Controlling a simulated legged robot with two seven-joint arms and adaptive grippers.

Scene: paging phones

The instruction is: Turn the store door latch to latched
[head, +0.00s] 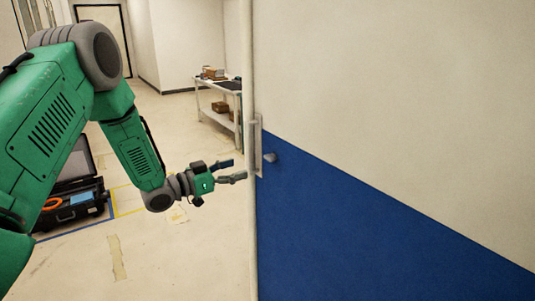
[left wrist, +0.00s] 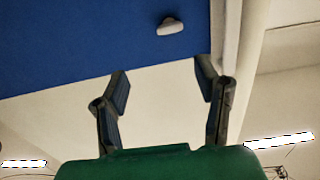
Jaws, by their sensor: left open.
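The store door (head: 400,120) fills the right half of the head view, white above and blue below a slanting line. The latch (head: 270,157) is a small pale knob on the blue part, close to the door's left edge. It also shows near the top of the left wrist view (left wrist: 171,25) as a rounded pale piece. My left gripper (head: 240,169) is open and empty, its fingertips just left of the white upright at the door's edge. In the wrist view the two fingers (left wrist: 162,72) are apart, with the latch beyond their tips and untouched. My right gripper is out of view.
A white upright (head: 250,230) runs beside the door edge, close to my left fingertips. A white shelf table (head: 220,118) with boxes stands behind. An open black case (head: 75,212) lies on the floor at left, partly behind my arm.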

